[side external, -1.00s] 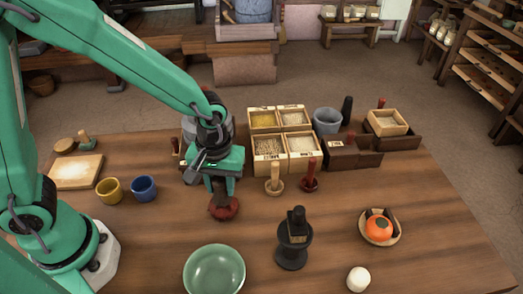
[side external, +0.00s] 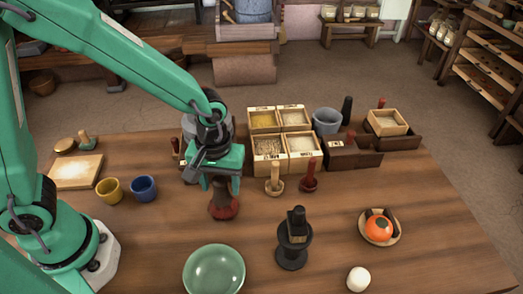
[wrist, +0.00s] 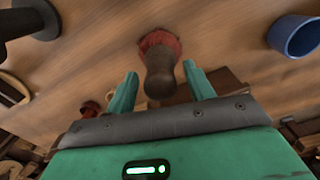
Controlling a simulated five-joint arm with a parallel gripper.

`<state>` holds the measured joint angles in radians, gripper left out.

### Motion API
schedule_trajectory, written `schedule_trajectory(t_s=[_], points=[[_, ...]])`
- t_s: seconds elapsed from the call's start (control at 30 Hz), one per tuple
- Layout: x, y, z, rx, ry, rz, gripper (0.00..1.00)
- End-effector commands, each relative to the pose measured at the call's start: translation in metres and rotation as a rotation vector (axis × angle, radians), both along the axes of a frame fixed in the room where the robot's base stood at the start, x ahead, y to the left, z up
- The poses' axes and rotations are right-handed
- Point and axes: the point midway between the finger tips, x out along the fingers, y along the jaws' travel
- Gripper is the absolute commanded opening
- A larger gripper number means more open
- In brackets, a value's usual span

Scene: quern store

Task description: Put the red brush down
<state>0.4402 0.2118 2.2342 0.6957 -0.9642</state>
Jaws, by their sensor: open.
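The red brush (side external: 223,209) stands upright on the wooden table, red bristle end down and dark brown handle up. My gripper (side external: 222,184) is directly above it, its fingers spread on either side of the handle. In the wrist view, the brush's red base (wrist: 158,40) rests on the wood and its handle points toward the camera. My open fingers (wrist: 160,74) are to the left and right of the handle, with a visible gap on each side. The upper part of the handle is partly hidden by my gripper in the side view.
A green bowl (side external: 214,271) is in front, with a black stand (side external: 291,255) to its right. Blue (side external: 143,188) and yellow (side external: 108,191) cups are left. A pale-handled tool (side external: 274,179), a red-handled one (side external: 310,177) and grain boxes (side external: 270,149) are right and behind.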

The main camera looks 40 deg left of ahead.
Motion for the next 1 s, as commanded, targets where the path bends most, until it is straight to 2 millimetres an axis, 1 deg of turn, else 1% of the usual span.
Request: schedule_trajectory(t_s=[0.17,0.37,0.5,0.7,0.83,1.0], points=[[0.000,0.000,0.018,-0.002,-0.003,0.000,0.53],[0.001,0.000,0.048,-0.002,-0.005,0.000,0.53],[0.000,0.000,0.072,-0.003,-0.005,0.000,0.53],[0.001,0.000,0.100,-0.002,-0.003,0.000,0.53],[0.000,0.000,0.110,0.000,-0.001,0.000,0.53],[0.000,0.000,0.116,-0.001,-0.001,0.000,0.53]])
